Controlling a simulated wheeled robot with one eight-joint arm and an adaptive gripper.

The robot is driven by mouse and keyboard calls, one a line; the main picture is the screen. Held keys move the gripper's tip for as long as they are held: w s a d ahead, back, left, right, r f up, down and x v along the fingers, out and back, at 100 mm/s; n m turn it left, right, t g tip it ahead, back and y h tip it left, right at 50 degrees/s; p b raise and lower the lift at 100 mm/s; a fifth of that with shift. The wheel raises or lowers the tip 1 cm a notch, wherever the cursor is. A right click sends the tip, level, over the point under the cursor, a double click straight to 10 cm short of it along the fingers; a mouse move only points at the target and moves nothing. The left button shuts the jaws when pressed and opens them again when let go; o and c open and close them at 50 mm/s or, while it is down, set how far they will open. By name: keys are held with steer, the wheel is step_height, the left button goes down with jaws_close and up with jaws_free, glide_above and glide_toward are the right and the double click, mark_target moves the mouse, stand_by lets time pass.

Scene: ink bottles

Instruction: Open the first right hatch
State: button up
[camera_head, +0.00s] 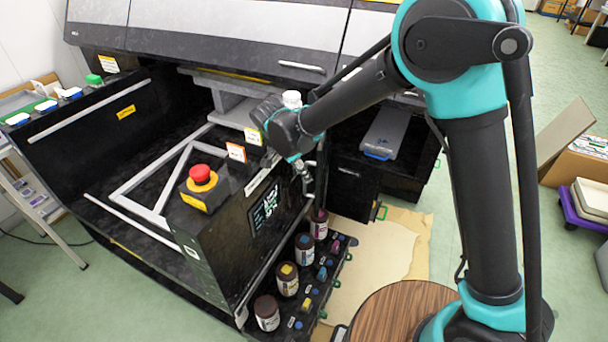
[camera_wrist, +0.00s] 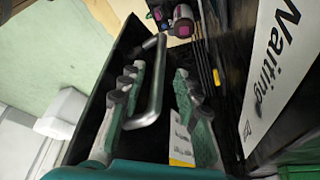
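A bent metal handle (camera_wrist: 154,95) stands on a dark panel in the wrist view. My gripper (camera_wrist: 158,88) is open, with one green-and-grey finger on each side of this handle. The handle is nearer the left finger; I cannot tell whether they touch. In the head view my gripper (camera_head: 304,174) points down beside the black machine front, right of the display (camera_head: 264,208). A black hatch front (camera_head: 350,188) with a small handle shows just right of it. Part of the gripper and the grasp area are hard to make out there.
Several ink bottles (camera_head: 288,279) stand on a black rack below the display. A red emergency button (camera_head: 201,175) sits on the machine's top. A grey tray (camera_head: 387,133) lies at right. A round wooden top (camera_head: 385,315) is near my arm.

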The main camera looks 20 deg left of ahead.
steer(key=v, duration=1)
steer(key=shift+r, duration=0.15)
steer(key=shift+s, duration=0.1)
